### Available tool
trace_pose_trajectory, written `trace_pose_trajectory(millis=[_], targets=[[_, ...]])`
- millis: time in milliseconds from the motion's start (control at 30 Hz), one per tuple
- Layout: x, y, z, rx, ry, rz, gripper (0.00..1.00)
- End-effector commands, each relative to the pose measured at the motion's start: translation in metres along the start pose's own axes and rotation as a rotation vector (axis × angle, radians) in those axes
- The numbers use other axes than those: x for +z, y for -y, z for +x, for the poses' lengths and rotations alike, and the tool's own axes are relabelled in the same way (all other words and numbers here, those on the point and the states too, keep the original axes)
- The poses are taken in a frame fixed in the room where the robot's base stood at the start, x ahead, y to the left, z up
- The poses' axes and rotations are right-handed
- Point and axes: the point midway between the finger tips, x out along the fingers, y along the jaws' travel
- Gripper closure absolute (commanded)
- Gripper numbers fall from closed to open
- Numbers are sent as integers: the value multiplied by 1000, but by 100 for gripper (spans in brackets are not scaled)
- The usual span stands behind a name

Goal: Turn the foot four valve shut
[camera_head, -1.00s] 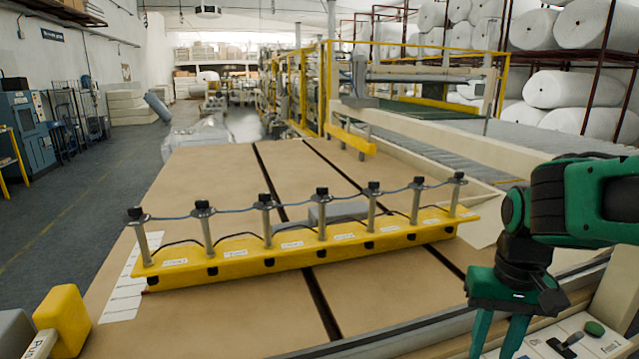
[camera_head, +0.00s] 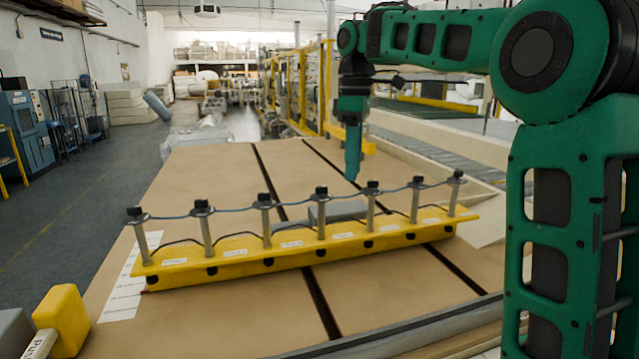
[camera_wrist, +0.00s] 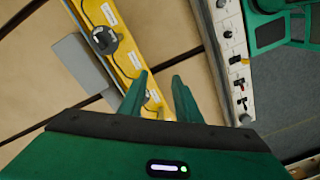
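A yellow bar (camera_head: 300,254) lies across the brown table, with several upright grey posts topped by black valve knobs. White labels mark the bar, but they are too small to read, so I cannot tell which valve is foot four. My gripper (camera_head: 352,172) points down, its tips just above and left of a right-of-middle valve knob (camera_head: 373,187) in the head view. In the wrist view my gripper (camera_wrist: 161,76) has its two green fingers apart with nothing between them. A black valve knob (camera_wrist: 104,40) stands up-left of the fingers on the bar (camera_wrist: 124,42). The fingers hide part of the bar.
A grey box (camera_head: 338,210) lies behind the bar. A thin hose links the post tops. A white control panel (camera_wrist: 232,60) with switches is at the right in the wrist view. A yellow block (camera_head: 62,315) sits front left.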

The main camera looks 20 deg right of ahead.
Motion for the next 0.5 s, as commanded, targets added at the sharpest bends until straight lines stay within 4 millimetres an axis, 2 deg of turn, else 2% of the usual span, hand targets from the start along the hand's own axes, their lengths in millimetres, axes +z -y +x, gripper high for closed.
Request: trace_pose_trajectory(millis=[33, 200, 333, 500], targets=[[-17, -8, -8, 1, -1, -86, 70], [-58, -24, -30, 11, 2, -357, 70], [-75, -33, -40, 20, 4, -495, 70], [-83, -38, -45, 27, 6, -579, 70]])
